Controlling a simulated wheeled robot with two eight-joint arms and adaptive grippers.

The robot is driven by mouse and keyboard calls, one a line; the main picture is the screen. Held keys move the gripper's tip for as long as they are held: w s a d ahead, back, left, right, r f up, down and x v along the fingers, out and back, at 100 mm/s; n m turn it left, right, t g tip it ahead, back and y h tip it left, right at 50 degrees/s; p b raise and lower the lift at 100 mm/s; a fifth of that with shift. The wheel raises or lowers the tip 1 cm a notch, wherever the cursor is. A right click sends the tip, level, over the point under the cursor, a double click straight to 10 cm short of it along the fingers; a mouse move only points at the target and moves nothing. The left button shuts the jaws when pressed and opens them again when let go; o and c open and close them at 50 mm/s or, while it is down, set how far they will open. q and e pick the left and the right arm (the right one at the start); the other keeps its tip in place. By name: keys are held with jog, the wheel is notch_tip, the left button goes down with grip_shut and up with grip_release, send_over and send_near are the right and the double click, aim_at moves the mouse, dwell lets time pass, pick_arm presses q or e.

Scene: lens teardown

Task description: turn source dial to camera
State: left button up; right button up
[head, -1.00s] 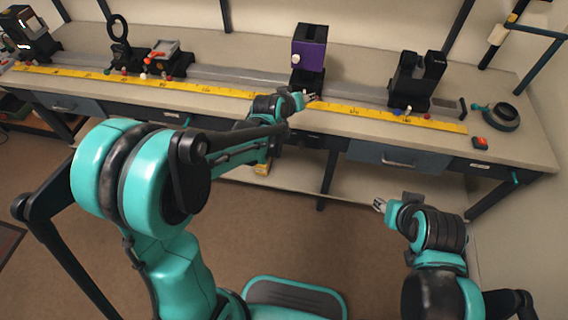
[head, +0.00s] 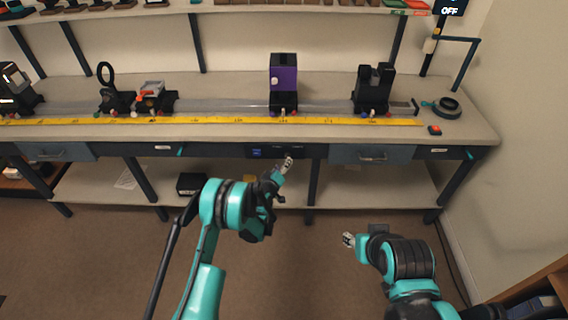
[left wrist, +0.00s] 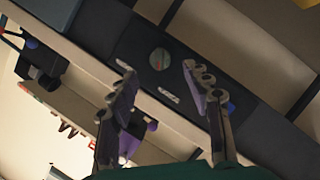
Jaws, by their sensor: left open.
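A round grey-green dial (left wrist: 159,59) sits on a dark panel in the left wrist view, beyond and between my fingertips. A small white label (left wrist: 168,95) is beside it. In the head view the dark panel (head: 262,146) is on the bench front, between drawers; my left gripper partly covers it, and I cannot make out the dial there. My left gripper (head: 288,162) is open and empty before the panel; its fingers also show in the left wrist view (left wrist: 162,88), apart from the dial. My right gripper (head: 348,240) is low at right, too small to tell its state.
The bench (head: 225,86) carries a yellow scale (head: 215,121), a purple box (head: 283,76) on a mount, a black forked holder (head: 372,88) and a black ring (head: 106,74). A drawer (head: 372,154) is right of the panel. A lower shelf runs beneath. Floor in front is clear.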

aim_at(287, 156)
pick_arm(q)
jog(key=b+x, duration=0.1)
jog(key=x, duration=0.5)
jog(key=shift+b, duration=0.4)
jog(key=shift+w, duration=0.1)
grip_shut()
